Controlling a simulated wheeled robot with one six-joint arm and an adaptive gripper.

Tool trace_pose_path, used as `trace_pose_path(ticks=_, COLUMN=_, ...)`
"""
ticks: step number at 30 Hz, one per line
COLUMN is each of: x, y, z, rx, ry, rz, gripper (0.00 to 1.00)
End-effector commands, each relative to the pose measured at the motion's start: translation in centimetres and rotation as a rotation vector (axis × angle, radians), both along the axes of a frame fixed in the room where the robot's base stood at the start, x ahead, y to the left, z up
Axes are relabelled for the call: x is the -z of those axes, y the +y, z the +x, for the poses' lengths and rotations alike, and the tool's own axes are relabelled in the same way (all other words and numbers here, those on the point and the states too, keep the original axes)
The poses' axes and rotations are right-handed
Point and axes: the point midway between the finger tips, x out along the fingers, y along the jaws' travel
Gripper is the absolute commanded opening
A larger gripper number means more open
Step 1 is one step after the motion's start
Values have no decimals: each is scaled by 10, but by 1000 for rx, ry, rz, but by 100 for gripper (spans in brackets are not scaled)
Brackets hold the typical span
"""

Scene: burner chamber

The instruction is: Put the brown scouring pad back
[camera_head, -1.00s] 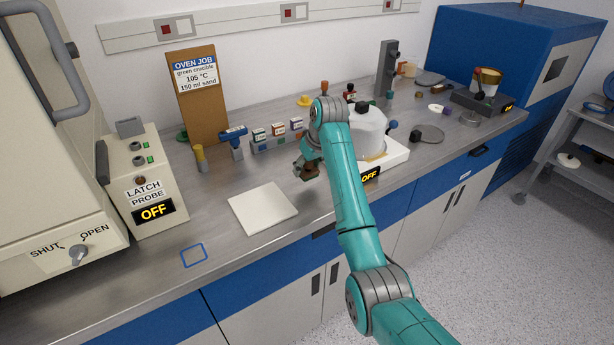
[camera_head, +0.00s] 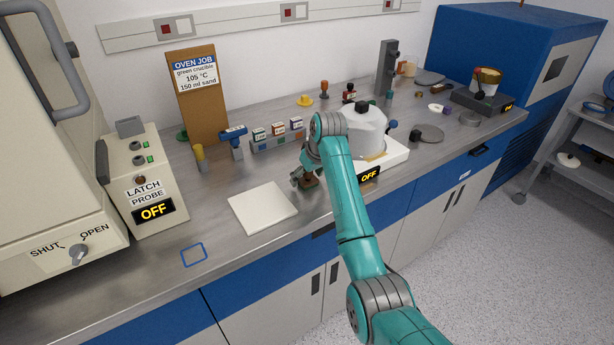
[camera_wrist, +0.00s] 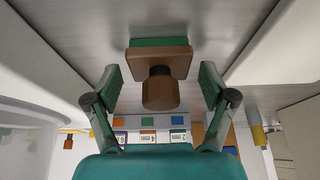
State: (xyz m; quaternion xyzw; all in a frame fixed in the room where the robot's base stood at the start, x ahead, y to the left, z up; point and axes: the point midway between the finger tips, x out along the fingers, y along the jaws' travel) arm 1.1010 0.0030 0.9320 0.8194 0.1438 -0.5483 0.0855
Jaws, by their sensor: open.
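The brown scouring pad (camera_wrist: 160,62) has a brown block with a round brown knob and a green underside. In the wrist view it is between the two fingers of my gripper (camera_wrist: 160,74), with clear gaps on both sides. My gripper is open and not closed on the knob. In the head view my gripper (camera_head: 306,177) is low over the bench, left of the white device with the OFF display, and partly hides the pad.
A pale square plate (camera_head: 262,208) lies left of my gripper. The white device (camera_head: 395,152) stands close on its right. Behind are a rack of small labelled boxes (camera_head: 278,137) and a blue-topped holder (camera_head: 235,143). The LATCH PROBE box (camera_head: 145,185) stands at left.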

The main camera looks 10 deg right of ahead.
Motion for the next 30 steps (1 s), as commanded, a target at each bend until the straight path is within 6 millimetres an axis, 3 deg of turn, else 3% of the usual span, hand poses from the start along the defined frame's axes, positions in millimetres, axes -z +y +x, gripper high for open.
trace_pose_path(ticks=8, x=-13, y=-2, z=-3, rx=0, ry=-3, rz=0, gripper=83)
trace_pose_path(ticks=21, x=-89, y=-13, z=-33, rx=0, ry=-3, rz=0, gripper=83)
trace_pose_path(ticks=30, x=-112, y=-17, z=-42, rx=0, ry=-1, rz=-1, gripper=83)
